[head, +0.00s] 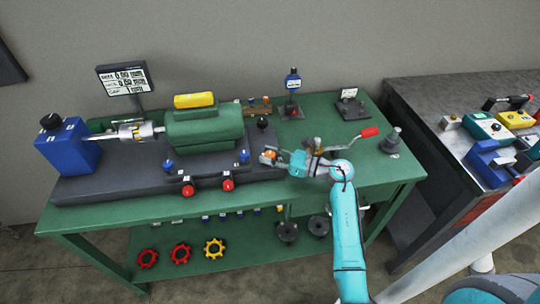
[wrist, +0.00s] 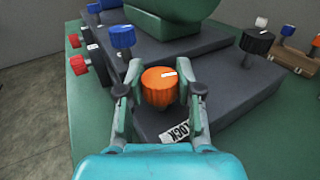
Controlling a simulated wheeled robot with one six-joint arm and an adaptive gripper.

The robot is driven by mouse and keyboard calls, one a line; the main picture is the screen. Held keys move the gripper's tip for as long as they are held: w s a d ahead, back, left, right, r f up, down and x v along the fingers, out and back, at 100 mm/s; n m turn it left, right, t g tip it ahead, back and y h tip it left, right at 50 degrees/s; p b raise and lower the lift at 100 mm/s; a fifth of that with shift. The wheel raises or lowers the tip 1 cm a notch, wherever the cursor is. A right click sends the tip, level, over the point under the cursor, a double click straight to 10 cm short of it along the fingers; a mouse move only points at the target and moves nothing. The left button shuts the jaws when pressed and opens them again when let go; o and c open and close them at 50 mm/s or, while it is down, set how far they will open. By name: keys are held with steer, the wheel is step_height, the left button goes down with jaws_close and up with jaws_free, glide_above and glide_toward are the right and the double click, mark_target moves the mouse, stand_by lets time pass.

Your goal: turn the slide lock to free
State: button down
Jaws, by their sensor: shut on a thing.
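The slide lock is an orange knob (wrist: 158,87) with a white pointer mark on top, at the near end of the dark grey base. A white label reading "LOCK" (wrist: 176,133) lies beside it. My gripper (wrist: 160,92) has its two fingers around the knob, one on each side, closed on it. In the head view the orange knob (head: 269,155) shows between the fingertips of my gripper (head: 270,157), at the right end of the base. The head view is too small to read the knob's mark.
The green pump body (head: 205,128) stands on the dark base (head: 120,175). Red knobs (head: 228,185) line the base's front, and a black knob (head: 262,123) stands behind my gripper. A red-handled crank (head: 368,132) lies to the right on the green table (head: 380,175).

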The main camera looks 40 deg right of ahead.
steer(key=shift+n+g+y, duration=1.3)
steer(key=shift+n+y, duration=0.2)
steer(key=shift+y, duration=0.5)
steer(key=c, duration=0.7)
jaws_free()
steer(key=shift+c, duration=0.2)
steer(key=v, duration=1.2)
steer(key=shift+w, duration=0.1)
steer(key=shift+d, duration=0.1)
